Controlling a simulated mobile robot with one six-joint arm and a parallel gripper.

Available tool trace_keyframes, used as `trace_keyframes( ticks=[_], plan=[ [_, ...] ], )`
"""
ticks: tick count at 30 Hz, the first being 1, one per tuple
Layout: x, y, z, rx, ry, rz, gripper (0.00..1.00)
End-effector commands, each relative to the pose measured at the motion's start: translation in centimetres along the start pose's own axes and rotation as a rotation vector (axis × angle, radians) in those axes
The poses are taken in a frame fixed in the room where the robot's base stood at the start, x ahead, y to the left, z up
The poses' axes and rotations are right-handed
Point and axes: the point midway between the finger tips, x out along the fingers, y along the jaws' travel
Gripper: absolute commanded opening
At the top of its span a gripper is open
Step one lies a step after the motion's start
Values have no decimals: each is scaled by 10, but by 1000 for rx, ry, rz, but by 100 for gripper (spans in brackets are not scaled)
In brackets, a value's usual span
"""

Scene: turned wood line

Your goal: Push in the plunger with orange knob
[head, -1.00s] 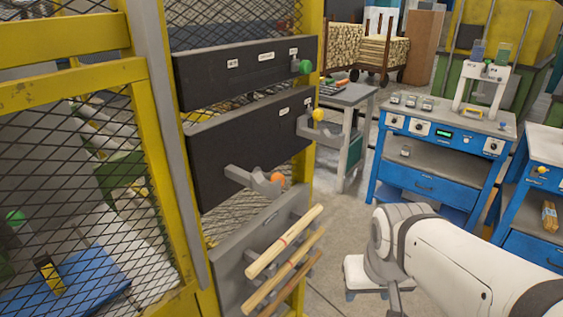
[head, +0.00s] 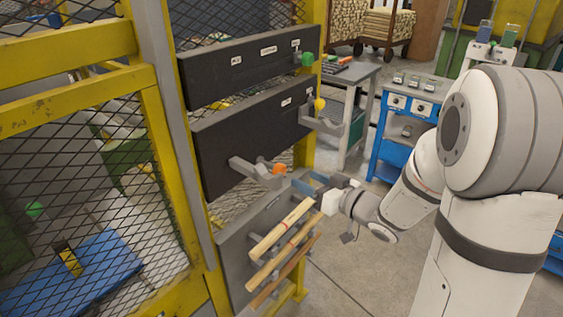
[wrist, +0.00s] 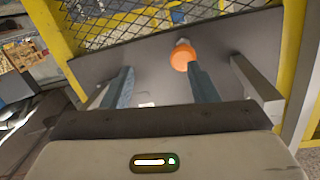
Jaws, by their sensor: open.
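The orange knob (head: 279,169) sits at the end of a grey bracket (head: 250,171) on the lower dark panel. In the wrist view the orange knob (wrist: 181,57) shows at the tip of the right finger, off centre to the right. I cannot tell whether they touch. My gripper (head: 306,184) is right of and slightly below the knob in the head view. In the wrist view my gripper (wrist: 160,68) is open, with nothing between its two bluish fingers. The plunger's rod is mostly hidden by the knob and bracket.
A yellow knob (head: 319,104) and a green knob (head: 306,59) are on brackets higher up. A rack with several wooden rods (head: 283,234) lies just below my gripper. A yellow frame with mesh (head: 85,190) stands at left.

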Motion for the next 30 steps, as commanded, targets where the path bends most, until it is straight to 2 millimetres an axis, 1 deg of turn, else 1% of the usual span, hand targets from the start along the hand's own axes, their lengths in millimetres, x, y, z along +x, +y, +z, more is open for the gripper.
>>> trace_keyframes(
  ticks=[3, 8, 11, 18, 21, 25, 30],
  plan=[
    [-2, -13, -3, 47, 44, -97, 53],
    [3, -21, -5, 68, 67, -147, 53],
    [14, -24, -6, 68, 67, -150, 53],
    [53, -29, -9, 68, 67, -148, 53],
    [64, -30, -10, 67, 68, -147, 53],
    [72, -31, -10, 66, 67, -145, 53],
    [74, -30, -10, 66, 68, -143, 53]
  ],
)
